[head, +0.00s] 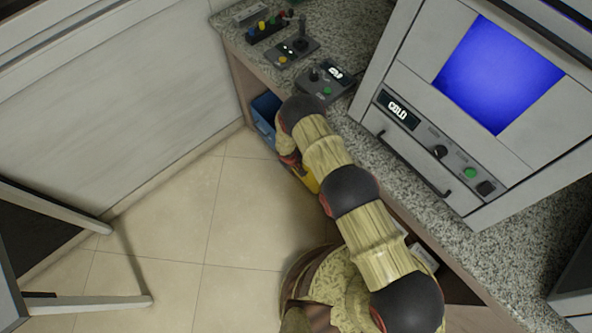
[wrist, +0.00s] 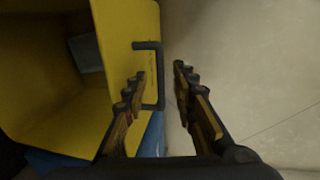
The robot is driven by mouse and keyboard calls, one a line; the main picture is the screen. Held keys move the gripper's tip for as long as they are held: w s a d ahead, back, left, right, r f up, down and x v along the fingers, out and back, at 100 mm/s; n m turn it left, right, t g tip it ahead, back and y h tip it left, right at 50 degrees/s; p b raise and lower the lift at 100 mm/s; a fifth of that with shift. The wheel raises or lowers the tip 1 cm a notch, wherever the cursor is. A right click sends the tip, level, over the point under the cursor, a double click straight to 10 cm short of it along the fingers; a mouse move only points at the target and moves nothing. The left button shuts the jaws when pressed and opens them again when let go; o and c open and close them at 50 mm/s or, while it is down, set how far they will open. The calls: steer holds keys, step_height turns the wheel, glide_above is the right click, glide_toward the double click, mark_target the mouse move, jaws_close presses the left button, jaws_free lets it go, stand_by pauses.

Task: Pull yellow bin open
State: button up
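The yellow bin (wrist: 115,25) fills the left of the wrist view, its open inside showing with a small grey block (wrist: 86,52) in it. A black bar handle (wrist: 160,75) stands out from its front wall. My gripper (wrist: 160,74) is open, with one finger on each side of the handle's outer bar; I see a gap on both sides. In the head view, only a small part of the yellow bin (head: 309,180) shows below the counter, beside my arm, which hides the rest. My gripper is mostly hidden there.
A blue bin (head: 265,112) sits beside the yellow one under the granite counter (head: 350,110). Control boxes (head: 325,80) and a machine with a blue screen (head: 498,72) stand on top. The tiled floor (head: 170,220) in front is clear; a dark-panelled frame (head: 90,300) stands at lower left.

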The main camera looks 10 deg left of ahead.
steer(key=shift+w+f, duration=0.1)
steer(key=shift+f, duration=0.45)
steer(key=c, duration=0.4)
steer(key=shift+d, duration=0.1)
jaws_close()
